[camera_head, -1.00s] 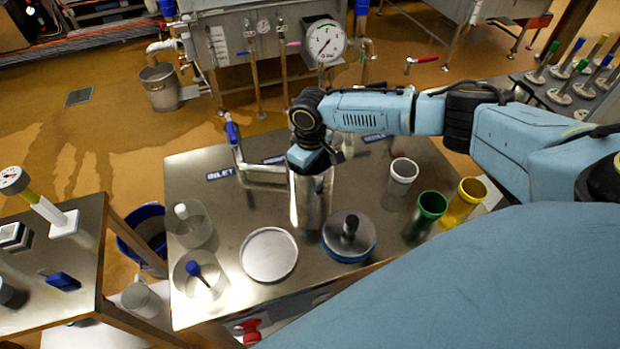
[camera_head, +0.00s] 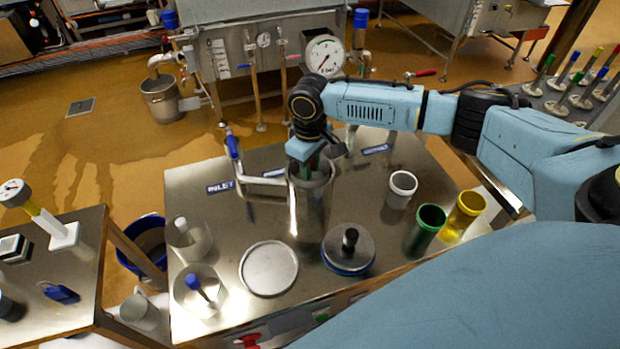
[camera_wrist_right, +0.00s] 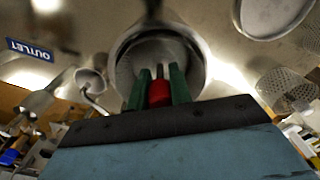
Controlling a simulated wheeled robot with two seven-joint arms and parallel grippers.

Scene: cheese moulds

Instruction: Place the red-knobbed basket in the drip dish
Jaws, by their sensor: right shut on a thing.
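My right gripper (camera_head: 308,168) reaches down at the mouth of a tall steel cylinder (camera_head: 313,205). In the right wrist view its green fingers (camera_wrist_right: 158,88) are shut on the red knob (camera_wrist_right: 158,95) of the basket. Grey perforated-looking basket surface (camera_wrist_right: 143,62) shows below the knob, within the cylinder's rim. In the head view the basket is hidden by the gripper and cylinder. The drip dish (camera_head: 269,268), a shallow round metal dish, lies empty on the steel table, left of and in front of the cylinder. My left gripper is not in view.
A white-knobbed basket (camera_head: 187,240) and a blue-knobbed basket (camera_head: 200,290) stand left of the dish. A round weight with a black knob (camera_head: 347,255) stands right of it. White, green (camera_head: 427,225) and yellow cups are farther right. A bent pipe (camera_head: 262,186) lies behind.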

